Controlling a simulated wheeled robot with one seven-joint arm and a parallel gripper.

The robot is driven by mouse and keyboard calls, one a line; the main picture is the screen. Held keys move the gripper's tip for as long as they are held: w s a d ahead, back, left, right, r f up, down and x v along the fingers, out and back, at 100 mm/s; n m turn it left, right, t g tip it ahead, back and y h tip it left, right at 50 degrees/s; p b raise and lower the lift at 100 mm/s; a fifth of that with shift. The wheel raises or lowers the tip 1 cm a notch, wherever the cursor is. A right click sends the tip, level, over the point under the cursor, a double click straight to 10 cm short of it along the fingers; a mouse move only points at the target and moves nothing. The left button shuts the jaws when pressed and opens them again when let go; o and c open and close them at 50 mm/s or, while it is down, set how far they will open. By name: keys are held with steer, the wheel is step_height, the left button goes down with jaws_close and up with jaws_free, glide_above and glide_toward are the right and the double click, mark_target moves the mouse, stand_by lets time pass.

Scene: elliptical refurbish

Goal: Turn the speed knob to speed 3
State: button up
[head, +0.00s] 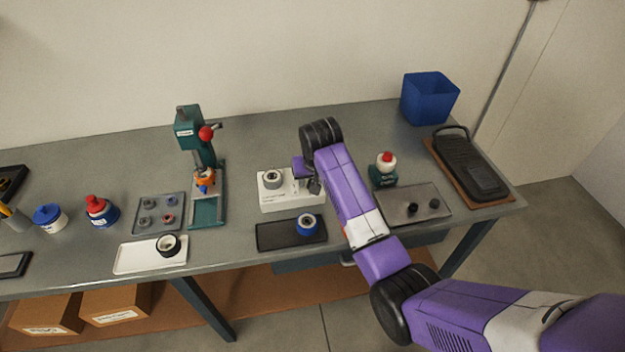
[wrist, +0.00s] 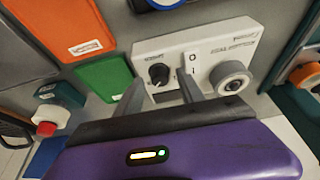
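The black speed knob (wrist: 158,73) is on the sloped face of a white control box (wrist: 160,47) in the wrist view. It has a light pointer mark; I cannot read its speed setting. A 0/1 switch (wrist: 193,66) and a grey round fixture (wrist: 230,77) sit to its right on the box. My gripper (wrist: 162,82) is open, one finger on each side of the knob; I cannot tell whether either finger touches it. In the head view the white box (head: 268,200) stands mid-table, with my gripper (head: 312,184) at its right end and the knob hidden.
A teal press (head: 190,135) stands left of the box. A dark tray (head: 275,236) with a blue ring (head: 307,224) lies in front. A red-topped button (head: 387,160) and a grey plate (head: 418,198) are to the right. A blue bin (head: 430,98) stands at the back right.

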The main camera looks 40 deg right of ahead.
steer(key=shift+r, duration=0.1)
steer(key=b+v, duration=0.1)
steer(key=v, duration=0.6)
steer(key=shift+r, duration=0.35)
steer(key=shift+a, duration=0.1)
steer(key=w+d+r+t+h, duration=0.1)
steer(key=w+d+r+t, duration=0.1)
steer(key=w+r+t, duration=0.3)
steer(key=s+a+f+n+t+b, duration=0.35)
steer(key=s+a+t, duration=0.45)
steer(key=s+a, duration=0.65)
steer(key=s+a+f+n+y+b, duration=0.1)
steer(key=s+a, duration=0.2)
steer(key=s, duration=0.6)
steer(key=s+a+f+n+g+y+b, duration=0.1)
steer(key=s+a, duration=0.3)
steer(key=s, duration=0.5)
steer(key=s+a+f+n+g+y+b, duration=0.1)
steer(key=s+a, duration=0.2)
steer(key=s, duration=0.7)
steer(key=shift+a+y, duration=0.2)
steer(key=shift+y, duration=0.1)
